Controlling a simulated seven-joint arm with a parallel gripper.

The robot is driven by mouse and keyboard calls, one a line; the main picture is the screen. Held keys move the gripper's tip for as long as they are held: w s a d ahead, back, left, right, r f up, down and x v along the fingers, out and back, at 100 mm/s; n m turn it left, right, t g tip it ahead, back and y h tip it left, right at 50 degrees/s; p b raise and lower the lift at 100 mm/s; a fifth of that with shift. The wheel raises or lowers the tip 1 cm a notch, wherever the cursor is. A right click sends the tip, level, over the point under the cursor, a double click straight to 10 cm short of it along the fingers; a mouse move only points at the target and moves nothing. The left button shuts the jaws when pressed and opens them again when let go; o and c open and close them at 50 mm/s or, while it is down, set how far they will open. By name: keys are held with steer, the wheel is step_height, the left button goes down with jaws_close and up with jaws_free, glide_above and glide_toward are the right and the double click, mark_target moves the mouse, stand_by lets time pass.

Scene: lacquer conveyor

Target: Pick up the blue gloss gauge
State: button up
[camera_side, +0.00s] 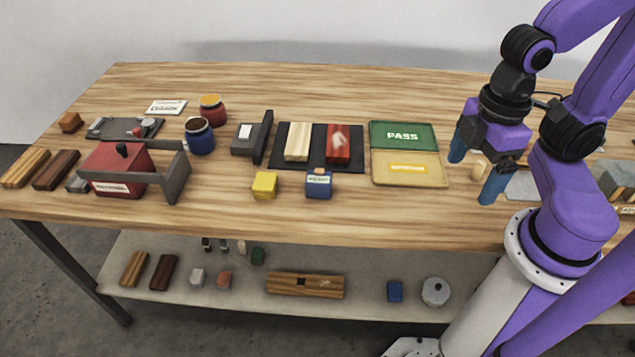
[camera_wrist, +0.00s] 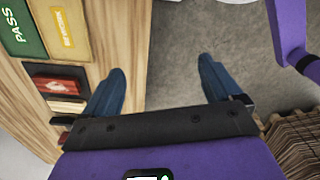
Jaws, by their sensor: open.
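A small blue block with a pale label and an orange top piece (camera_side: 319,185), which looks like the blue gloss gauge, stands on the table near its front edge in the side view. A yellow block (camera_side: 264,185) stands to its left. I cannot make out the blue block in the wrist view. My gripper (camera_side: 474,172) is open with its blue fingers apart, well to the right of the blue block and beyond the yellow tray. In the wrist view my gripper (camera_wrist: 162,72) has nothing between its fingers, with the table edge and grey floor beyond.
The green PASS tray (camera_side: 398,125) and yellow tray (camera_side: 390,178) lie between my gripper and the blue block. Behind the block, a dark mat (camera_side: 317,154) bears a pale panel and a red panel (camera_side: 338,143).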

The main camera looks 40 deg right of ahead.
steer(key=shift+w, duration=0.1)
steer(key=n+t+h, duration=0.9)
steer(key=n+h, duration=0.1)
steer(key=n, duration=0.4)
glide_toward(321, 185)
steer(key=x, duration=0.8)
steer(key=shift+w+d+f, duration=0.2)
steer(key=shift+d, duration=0.05)
steer(key=shift+w+a+x, duration=0.1)
steer(key=shift+a+x, duration=0.05)
steer(key=shift+x, duration=1.25)
steer(key=shift+w+a+x, duration=0.1)
steer(key=shift+w+x, duration=0.05)
steer(key=shift+x, duration=1.3)
steer(key=c, duration=1.3)
